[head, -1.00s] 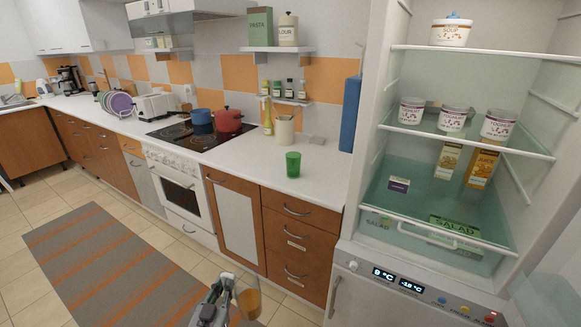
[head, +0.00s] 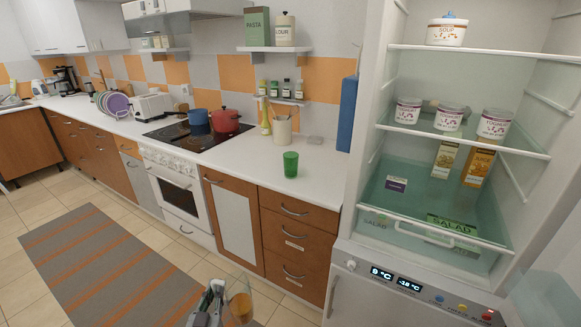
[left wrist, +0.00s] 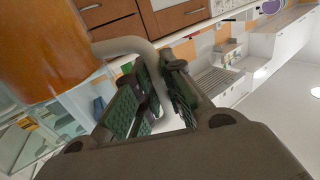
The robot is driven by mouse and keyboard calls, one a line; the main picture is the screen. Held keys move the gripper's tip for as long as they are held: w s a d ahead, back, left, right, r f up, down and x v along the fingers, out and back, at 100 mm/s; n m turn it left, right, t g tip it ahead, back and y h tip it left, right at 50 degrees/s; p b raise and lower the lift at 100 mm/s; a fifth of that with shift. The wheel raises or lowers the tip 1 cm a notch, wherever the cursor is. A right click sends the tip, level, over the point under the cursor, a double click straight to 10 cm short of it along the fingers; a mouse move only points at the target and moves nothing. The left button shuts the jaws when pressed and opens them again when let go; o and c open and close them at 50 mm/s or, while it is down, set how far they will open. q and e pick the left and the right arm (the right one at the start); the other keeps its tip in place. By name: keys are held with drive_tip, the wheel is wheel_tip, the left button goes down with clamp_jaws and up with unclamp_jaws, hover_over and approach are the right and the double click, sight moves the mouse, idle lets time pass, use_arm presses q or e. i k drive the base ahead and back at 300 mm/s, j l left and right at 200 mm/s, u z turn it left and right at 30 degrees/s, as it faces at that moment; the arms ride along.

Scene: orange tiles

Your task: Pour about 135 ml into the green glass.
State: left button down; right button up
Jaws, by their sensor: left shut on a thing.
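The green glass (head: 291,164) stands upright on the white counter, near its front edge and left of the fridge. I cannot see into it well enough to tell any contents. A clear jug (head: 240,303) with orange liquid is at the bottom edge of the head view, in front of the drawers. My left gripper (head: 212,300) is beside it, shut on its handle. In the left wrist view the jug (left wrist: 40,45) fills the upper left, and its pale handle (left wrist: 125,45) runs between the fingers of the gripper (left wrist: 160,88). My right gripper is not in view.
The open fridge (head: 470,210) stands right of the counter (head: 325,175). Behind the glass are a utensil holder (head: 282,130) and a wall shelf with small bottles. Red and blue pots (head: 226,121) sit on the stove. The counter around the glass is clear.

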sight(290, 159)
drive_tip(key=j+z, duration=0.35)
drive_tip(key=j, duration=0.15)
drive_tip(key=j+z, duration=0.35)
drive_tip(key=k+j+z, duration=0.1)
drive_tip(key=j+z, duration=0.25)
drive_tip(key=j, duration=0.25)
drive_tip(key=k+j+z, duration=0.15)
drive_tip(key=j+z, duration=0.2)
drive_tip(key=j, duration=0.1)
